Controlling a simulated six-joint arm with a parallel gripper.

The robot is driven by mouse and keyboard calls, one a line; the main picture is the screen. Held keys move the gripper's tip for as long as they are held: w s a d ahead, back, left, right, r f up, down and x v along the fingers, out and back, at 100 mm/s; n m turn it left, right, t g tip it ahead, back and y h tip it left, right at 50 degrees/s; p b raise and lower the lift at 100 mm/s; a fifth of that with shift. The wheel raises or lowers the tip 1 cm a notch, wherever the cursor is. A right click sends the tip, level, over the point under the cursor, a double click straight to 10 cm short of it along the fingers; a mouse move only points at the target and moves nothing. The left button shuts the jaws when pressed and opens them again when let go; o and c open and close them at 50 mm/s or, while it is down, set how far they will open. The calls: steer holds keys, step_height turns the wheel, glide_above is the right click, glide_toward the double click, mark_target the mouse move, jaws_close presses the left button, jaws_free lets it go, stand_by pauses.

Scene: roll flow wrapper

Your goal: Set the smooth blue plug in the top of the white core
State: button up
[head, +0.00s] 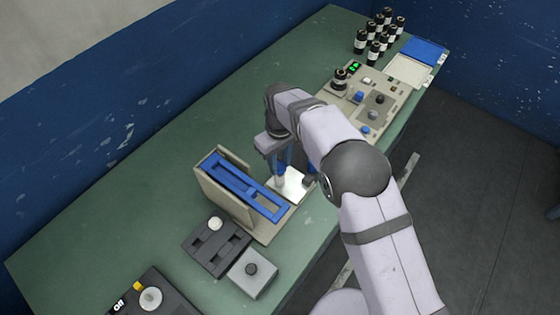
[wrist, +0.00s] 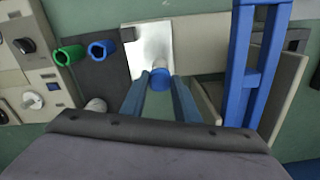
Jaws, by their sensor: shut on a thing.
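My gripper (wrist: 161,82) has its two blue fingers closed around a smooth blue plug (wrist: 161,80) in the wrist view. A small part of the white core (wrist: 158,68) shows just beyond the plug, over the shiny plate. In the head view the white core (head: 281,180) stands on the shiny plate (head: 293,185), directly under my gripper (head: 285,165). The plug lines up with the core's top. I cannot tell whether it is seated or only held just above it, because the fingers hide the join.
A blue slotted frame (head: 235,183) on a beige stand is close beside the gripper. In the wrist view a green ring-shaped plug (wrist: 68,55) and a blue one (wrist: 102,50) sit on a dark holder. A control panel (head: 372,105) and several dark bottles (head: 378,35) are farther back.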

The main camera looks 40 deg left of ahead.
steer(key=shift+f, duration=0.6)
stand_by(0.7)
steer(key=o, duration=1.6)
steer(key=shift+c, duration=0.2)
steer(key=shift+r, duration=0.1)
steer(key=shift+r+p, duration=2.55)
steer(key=shift+r, duration=1.4)
